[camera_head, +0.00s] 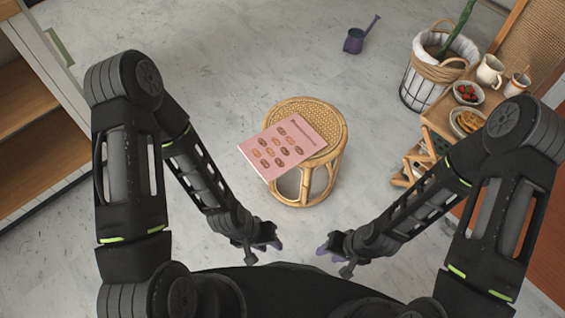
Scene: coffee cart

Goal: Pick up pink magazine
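The pink magazine (283,146) lies flat on a round rattan stool (335,127) in the middle of the head view. Its cover shows rows of brown shapes, and its left corner juts out past the stool's edge. My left gripper (268,245) is below and left of the stool in the picture, apart from the magazine. My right gripper (328,250) is below and right of the stool, also apart from it. Both grippers are small and dark here, so their finger gaps are unclear. I see nothing held in either one.
A wooden cart (440,120) at right holds a bowl of strawberries (467,93), a plate of pastry (468,122) and mugs (490,71). A lined basket (425,77) stands beside it. A purple watering can (355,41) is on the floor. Shelves (30,130) stand at left.

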